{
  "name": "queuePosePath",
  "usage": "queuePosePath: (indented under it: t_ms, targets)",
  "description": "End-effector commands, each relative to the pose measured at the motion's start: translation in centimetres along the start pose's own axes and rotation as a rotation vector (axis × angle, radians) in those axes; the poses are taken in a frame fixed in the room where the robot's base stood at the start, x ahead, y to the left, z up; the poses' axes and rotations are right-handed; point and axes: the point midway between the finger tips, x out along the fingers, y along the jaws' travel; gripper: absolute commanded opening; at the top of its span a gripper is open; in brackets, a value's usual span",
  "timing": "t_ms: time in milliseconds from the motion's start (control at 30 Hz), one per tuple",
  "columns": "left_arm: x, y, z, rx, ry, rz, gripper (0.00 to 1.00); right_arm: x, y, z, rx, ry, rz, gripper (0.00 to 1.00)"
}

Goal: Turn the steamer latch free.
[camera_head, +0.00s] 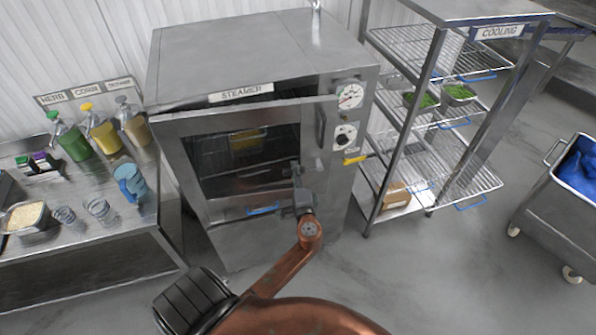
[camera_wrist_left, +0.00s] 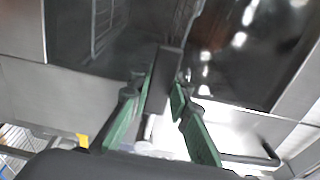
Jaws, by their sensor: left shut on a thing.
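The steel steamer (camera_head: 262,55) stands at centre, with a glass-windowed door (camera_head: 185,165) on its front. The bar looks roughly upright there. My right gripper is in neither view.
A gauge and dial panel (camera_head: 346,115) is right of the door. A wire cooling rack (camera_head: 440,115) stands to the right, with a wheeled bin (camera_head: 560,195) beyond. A steel table (camera_head: 90,250) with bottles and cups stands at left. The floor in front right is clear.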

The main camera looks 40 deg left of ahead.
Motion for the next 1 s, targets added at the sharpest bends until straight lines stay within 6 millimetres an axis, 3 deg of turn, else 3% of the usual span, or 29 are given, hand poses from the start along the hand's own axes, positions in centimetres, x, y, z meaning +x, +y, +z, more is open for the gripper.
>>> queuePosePath:
  t_ms: [100,133,400,767,1000]
  targets:
    - [0.1,-0.2,0.1,0.006,-0.004,-0.004,0.0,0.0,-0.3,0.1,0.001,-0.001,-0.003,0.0]
    - [0.1,-0.2,0.1,0.006,-0.004,-0.004,0.18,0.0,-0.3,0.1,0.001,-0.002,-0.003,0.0]
    - [0.0,-0.1,0.0,0.002,-0.001,-0.003,0.36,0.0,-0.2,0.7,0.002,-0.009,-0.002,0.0]
    - [-0.7,0.0,-0.1,0.0,0.001,0.0,0.36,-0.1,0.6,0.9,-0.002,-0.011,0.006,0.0]
    - [-4.9,0.1,-0.1,0.0,0.001,0.002,0.36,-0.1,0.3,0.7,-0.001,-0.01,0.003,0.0]
